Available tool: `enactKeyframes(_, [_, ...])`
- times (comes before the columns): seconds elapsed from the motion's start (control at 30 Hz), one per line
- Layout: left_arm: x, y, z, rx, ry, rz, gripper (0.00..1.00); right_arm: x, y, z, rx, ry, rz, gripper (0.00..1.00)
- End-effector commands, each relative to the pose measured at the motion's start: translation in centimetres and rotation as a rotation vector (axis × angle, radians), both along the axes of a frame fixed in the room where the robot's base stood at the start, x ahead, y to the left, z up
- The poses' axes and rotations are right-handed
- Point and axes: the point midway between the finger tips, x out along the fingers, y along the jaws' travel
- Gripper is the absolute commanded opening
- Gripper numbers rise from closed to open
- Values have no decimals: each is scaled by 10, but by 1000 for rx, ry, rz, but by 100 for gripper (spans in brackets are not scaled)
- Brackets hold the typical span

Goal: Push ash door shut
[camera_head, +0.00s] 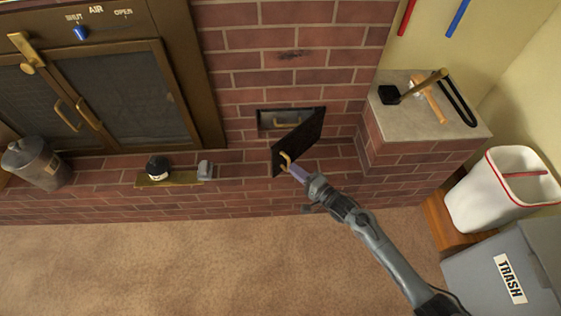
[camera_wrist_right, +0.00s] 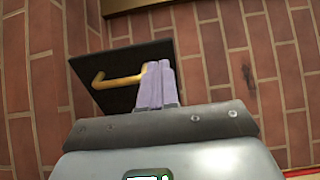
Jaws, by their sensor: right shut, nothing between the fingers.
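The ash door (camera_head: 305,140) is a small dark square panel with a brass handle (camera_head: 285,162), set low in the brick wall. My left gripper is not in view.
At right stand a raised hearth block (camera_head: 450,125) with tools, a white bin (camera_head: 490,205) and a grey trash box (camera_head: 480,265). The carpet (camera_head: 150,270) in front is clear.

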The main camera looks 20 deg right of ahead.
Motion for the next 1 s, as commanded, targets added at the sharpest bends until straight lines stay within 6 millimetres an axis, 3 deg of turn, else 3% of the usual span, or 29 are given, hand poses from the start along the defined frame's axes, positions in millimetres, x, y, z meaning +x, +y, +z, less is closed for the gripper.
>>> enactKeyframes(0.03, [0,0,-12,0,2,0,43,11,5,-4,0,-5,1,0])
enactKeyframes(0.4, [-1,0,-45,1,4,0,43,59,27,-3,-1,-3,0,0])
enactKeyframes(1.0, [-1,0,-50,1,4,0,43,69,32,0,0,0,-1,0])
